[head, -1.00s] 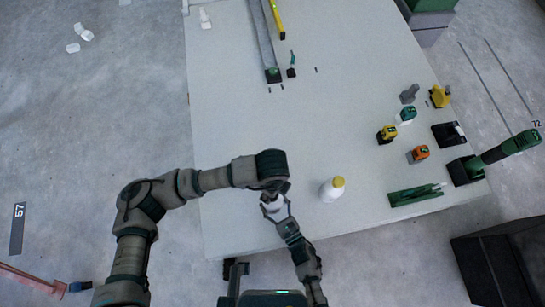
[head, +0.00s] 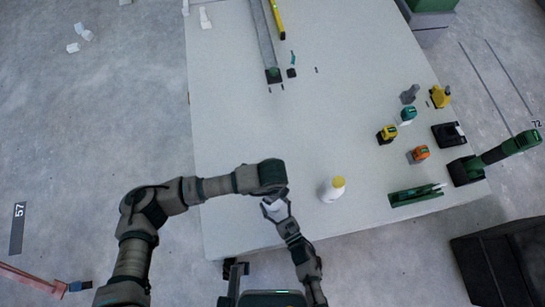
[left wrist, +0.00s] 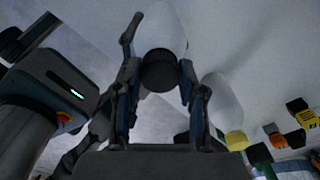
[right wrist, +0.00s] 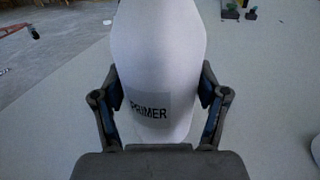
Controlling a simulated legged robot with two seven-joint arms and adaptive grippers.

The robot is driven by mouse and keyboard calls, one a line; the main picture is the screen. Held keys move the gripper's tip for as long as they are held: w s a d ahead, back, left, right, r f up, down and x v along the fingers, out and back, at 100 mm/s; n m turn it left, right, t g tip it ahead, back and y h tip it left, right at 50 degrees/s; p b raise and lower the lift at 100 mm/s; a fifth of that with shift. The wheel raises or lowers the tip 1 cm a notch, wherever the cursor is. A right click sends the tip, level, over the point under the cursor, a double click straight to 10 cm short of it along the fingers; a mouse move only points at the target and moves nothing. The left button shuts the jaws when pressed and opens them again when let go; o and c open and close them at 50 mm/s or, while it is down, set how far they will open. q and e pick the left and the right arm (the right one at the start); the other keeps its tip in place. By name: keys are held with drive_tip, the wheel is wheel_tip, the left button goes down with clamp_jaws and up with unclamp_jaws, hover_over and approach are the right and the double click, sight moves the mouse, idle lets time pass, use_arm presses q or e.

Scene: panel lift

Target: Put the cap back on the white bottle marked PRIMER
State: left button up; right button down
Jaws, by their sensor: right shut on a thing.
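The white PRIMER bottle (right wrist: 160,75) stands between the fingers of my right gripper (right wrist: 160,110), which is shut on it; its label faces the right wrist camera. The bottle also shows in the head view (head: 274,211), partly hidden under my left arm. A black cap (left wrist: 160,72) sits at the end of the white bottle (left wrist: 162,28) in the left wrist view. I cannot tell how firmly it is seated. The fingers of my left gripper (left wrist: 159,68) are on either side of the cap and look open, slightly wider than it. The head view hides the cap.
A second white bottle with a yellow cap (head: 333,190) stands just right of the grippers. Tools, a green case (head: 416,195) and an orange tape measure (head: 419,153) lie at the table's right. A long grey rail (head: 265,40) lies at the back. The table's middle is clear.

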use_arm(q)
drive_tip(key=m, duration=0.7)
clamp_jaws()
drive_tip(key=m, duration=1.1)
drive_tip(key=shift+w, duration=0.1)
drive_tip(key=m, duration=1)
drive_tip(key=shift+m, duration=0.4)
drive_tip(key=m, duration=0.5)
drive_tip(key=shift+f, duration=0.1)
drive_tip(key=m, duration=0.5)
drive_tip(key=shift+m, duration=0.3)
drive_tip(key=m, duration=0.5)
drive_tip(key=shift+m, duration=0.3)
drive_tip(key=o, duration=1.2)
unclamp_jaws()
